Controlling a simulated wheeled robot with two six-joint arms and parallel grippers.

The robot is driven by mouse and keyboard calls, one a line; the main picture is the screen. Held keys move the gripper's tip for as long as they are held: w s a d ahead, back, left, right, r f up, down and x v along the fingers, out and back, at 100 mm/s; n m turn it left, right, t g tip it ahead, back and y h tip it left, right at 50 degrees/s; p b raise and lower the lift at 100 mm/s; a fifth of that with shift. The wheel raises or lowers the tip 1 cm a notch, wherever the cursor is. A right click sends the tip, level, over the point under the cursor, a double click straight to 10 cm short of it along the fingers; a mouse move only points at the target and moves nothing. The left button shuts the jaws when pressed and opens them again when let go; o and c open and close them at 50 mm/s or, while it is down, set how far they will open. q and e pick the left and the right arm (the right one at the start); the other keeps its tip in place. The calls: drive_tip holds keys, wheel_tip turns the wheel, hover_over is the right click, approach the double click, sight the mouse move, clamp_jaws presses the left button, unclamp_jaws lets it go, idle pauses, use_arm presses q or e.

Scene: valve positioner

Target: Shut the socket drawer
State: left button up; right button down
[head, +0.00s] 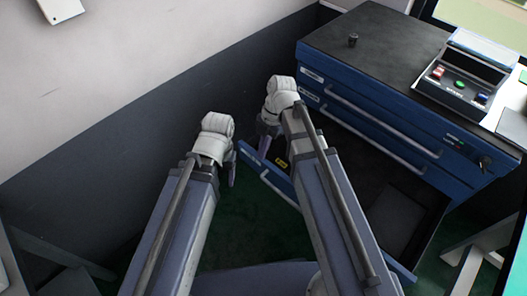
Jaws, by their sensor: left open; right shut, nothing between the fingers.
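The socket drawer (268,176) is the low drawer of the blue cabinet and stands pulled out. Its blue front with a pale handle runs diagonally below the cabinet, and my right arm covers much of it. Its dark inside shows to the right of that arm. My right gripper (265,143) is shut and empty, near the left end of the drawer; I cannot tell whether it touches it. My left gripper (231,176) is open and empty, just left of the drawer front's left end. Both grippers are partly hidden by their own wrists.
The blue cabinet (385,128) has upper drawers with long handles, which look shut, and a key in its right side. A small dark knob (353,40) and a control box (461,82) with coloured buttons are on its top. A wall stands at the left.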

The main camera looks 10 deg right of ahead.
sight(265, 163)
drive_tip(key=f+b, duration=0.7)
drive_tip(key=f, duration=0.1)
drive_tip(key=shift+w+d+f+b, duration=0.15)
drive_tip(key=shift+w+b, duration=0.05)
drive_tip(key=shift+b, duration=0.15)
use_arm(q)
wheel_tip(265, 163, down, 8)
drive_tip(key=shift+f, duration=0.15)
use_arm(e)
drive_tip(key=shift+w+d, duration=0.1)
drive_tip(key=shift+d, duration=0.2)
